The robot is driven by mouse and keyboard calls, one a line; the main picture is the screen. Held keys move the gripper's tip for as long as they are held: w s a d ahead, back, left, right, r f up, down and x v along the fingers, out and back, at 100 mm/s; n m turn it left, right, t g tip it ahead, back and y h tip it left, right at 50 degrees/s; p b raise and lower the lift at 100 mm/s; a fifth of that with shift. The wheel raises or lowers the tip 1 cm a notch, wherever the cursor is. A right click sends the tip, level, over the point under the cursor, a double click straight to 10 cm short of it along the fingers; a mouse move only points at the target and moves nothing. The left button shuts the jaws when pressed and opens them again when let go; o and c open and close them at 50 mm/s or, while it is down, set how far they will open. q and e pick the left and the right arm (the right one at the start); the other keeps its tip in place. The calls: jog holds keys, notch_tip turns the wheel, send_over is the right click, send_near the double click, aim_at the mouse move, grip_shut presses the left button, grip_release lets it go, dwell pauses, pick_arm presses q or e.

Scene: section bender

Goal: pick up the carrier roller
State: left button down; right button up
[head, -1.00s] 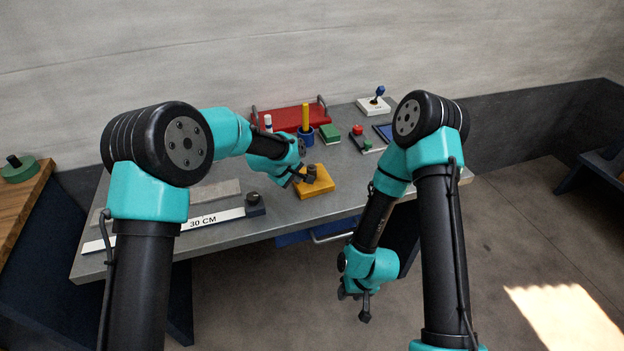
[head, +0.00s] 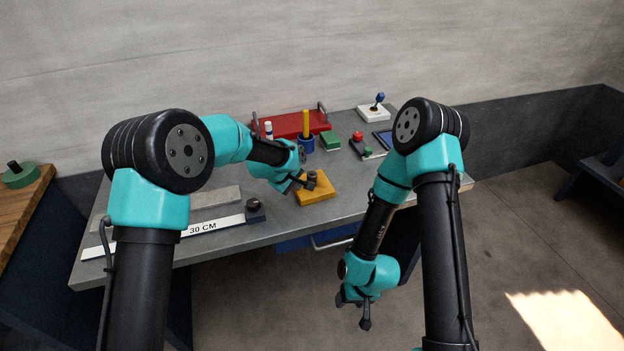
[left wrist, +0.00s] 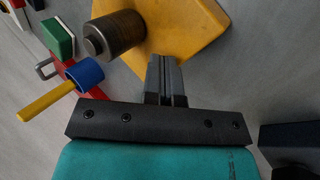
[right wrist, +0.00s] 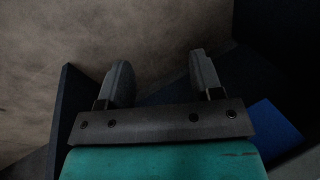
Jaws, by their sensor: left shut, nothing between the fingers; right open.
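The dark metal roller (head: 311,177), which I take for the carrier roller, is at the yellow block (head: 318,194) on the grey table. In the left wrist view the roller (left wrist: 116,35) is a brownish cylinder with a narrower steel end, overlapping the block's edge (left wrist: 185,28). My left gripper (head: 292,187) is shut and empty, just left of the roller in the head view. Its closed fingertips (left wrist: 165,62) show beside the roller, apparently not gripping it. My right gripper (right wrist: 160,75) is open and empty, low in front of the table.
Behind stand a blue cup (head: 306,144) with a yellow stick, a red tray (head: 290,124), a green block (head: 330,140) and a white joystick base (head: 373,114). A 30 CM ruler (head: 205,228) and grey bar (head: 190,203) lie at left.

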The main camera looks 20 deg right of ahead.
aim_at(311, 173)
jog(key=shift+o, duration=0.3)
jog(key=w+d+r+n+g+h, duration=0.2)
jog(key=w+d+r+n+g, duration=0.2)
jog(key=w+r+n, duration=0.3)
jog(key=w+d+r+n+g+h, duration=0.2)
jog(key=w+d+r+n+g, duration=0.15)
jog(key=r+n, duration=0.65)
jog(key=w+r+n, duration=0.1)
jog(key=w+r, duration=0.1)
jog(key=w, duration=0.2)
jog(key=w+a+r+n+t+y, duration=0.1)
jog(key=w+r, duration=0.1)
jog(key=w, duration=0.3)
jog(key=w+a+r+n+t, duration=0.1)
jog(key=w+r, duration=0.2)
jog(key=w, duration=0.1)
jog(key=shift+w+a+y, duration=0.2)
jog(key=shift+y, duration=0.2)
jog(key=w+a+r+n+t+y, duration=0.2)
jog(key=w+a+r+n+t, duration=0.1)
jog(key=w+r, duration=0.5)
jog(key=shift+w+a+r+n+y, duration=0.3)
jog(key=shift+w+a+r+n, duration=0.25)
jog(key=shift+w, duration=0.7)
jog(key=shift+a+f, duration=0.15)
jog(key=shift+f, duration=0.05)
jog(key=shift+x, duration=3.4)
